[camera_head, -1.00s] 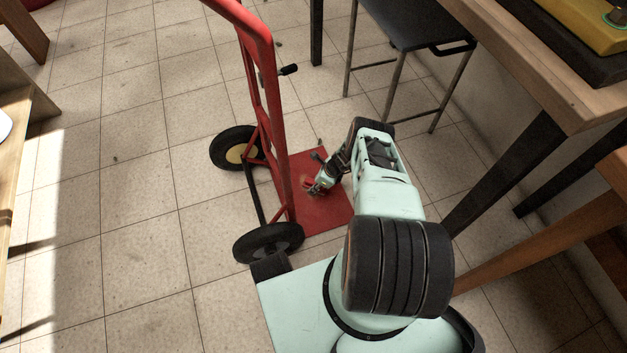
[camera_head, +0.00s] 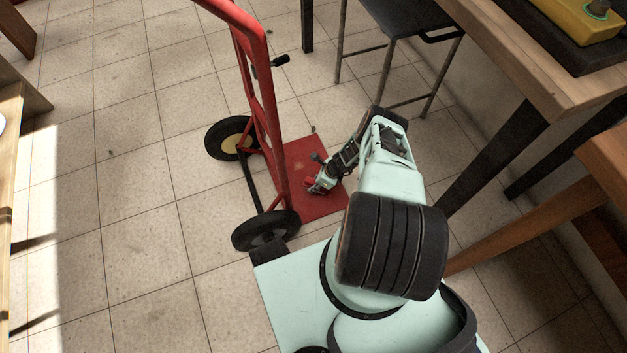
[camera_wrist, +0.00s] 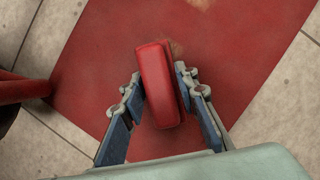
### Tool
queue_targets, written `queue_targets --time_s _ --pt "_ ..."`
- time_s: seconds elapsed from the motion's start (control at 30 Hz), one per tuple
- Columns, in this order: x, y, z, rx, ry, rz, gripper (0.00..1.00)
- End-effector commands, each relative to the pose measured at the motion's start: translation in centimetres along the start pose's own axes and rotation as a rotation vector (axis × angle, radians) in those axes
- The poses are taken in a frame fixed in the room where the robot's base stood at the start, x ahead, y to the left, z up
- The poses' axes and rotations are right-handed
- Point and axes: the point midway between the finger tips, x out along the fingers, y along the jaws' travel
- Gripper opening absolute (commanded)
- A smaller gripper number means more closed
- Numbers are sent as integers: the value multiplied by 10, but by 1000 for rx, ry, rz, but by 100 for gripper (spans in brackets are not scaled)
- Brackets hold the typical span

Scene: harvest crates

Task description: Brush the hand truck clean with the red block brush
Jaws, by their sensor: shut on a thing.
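The red hand truck (camera_head: 268,125) stands on the tiled floor with its two black wheels towards the left. Its red toe plate (camera_head: 306,156) lies flat near the floor, and in the wrist view the plate (camera_wrist: 95,50) shows pale brownish smudges near its top and beside the brush. The red block brush (camera_wrist: 159,85) is between the fingers of my gripper (camera_wrist: 160,95), slightly tilted in the picture, over the plate. In the head view my gripper (camera_head: 318,186) is low over the plate's near part. The brush's underside is hidden, so I cannot tell whether it touches the plate.
A dark-seated stool (camera_head: 400,20) stands behind the hand truck. A wooden table (camera_head: 535,85) with dark legs is at the right, bearing a yellow box (camera_head: 590,18). Wooden furniture (camera_head: 20,100) is at the left edge. The floor (camera_head: 130,190) left of the truck is clear.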

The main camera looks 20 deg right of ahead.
Motion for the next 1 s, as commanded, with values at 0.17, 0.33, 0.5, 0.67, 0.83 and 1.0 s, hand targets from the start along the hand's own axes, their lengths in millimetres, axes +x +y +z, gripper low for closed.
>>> queue_targets --time_s 0.17,0.33,0.5,0.67,0.83,1.0 --pt "-4 13 -12 4 1 2 8" --pt "-5 19 -16 1 1 2 8" --pt "-7 25 -22 4 2 3 8" --pt "-12 36 -30 4 2 3 8" --pt "-15 42 -35 2 0 2 8" --pt "-14 44 -34 0 0 2 8"
